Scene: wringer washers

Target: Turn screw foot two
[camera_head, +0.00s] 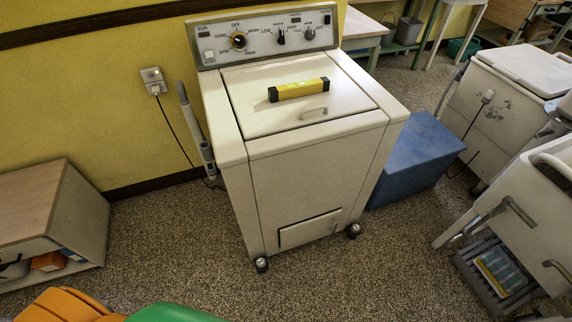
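A white washer (315,175) stands against the yellow wall, with a control panel (265,37) at its back. Two dark screw feet show under its front edge: one at the front left corner (261,264) and one at the front right corner (353,230). No number shows on either foot, so I cannot tell which is foot two. The rear feet are hidden. A yellow spirit level (299,90) with black ends lies on the closed lid (255,115); its bubble is too small to read. Neither gripper is in view.
A blue box (415,160) stands right of the washer. White machines (500,115) fill the right side. A low cabinet (60,225) is at left; orange (65,305) and green (170,313) objects are at the bottom edge. The speckled floor (330,280) before the washer is clear.

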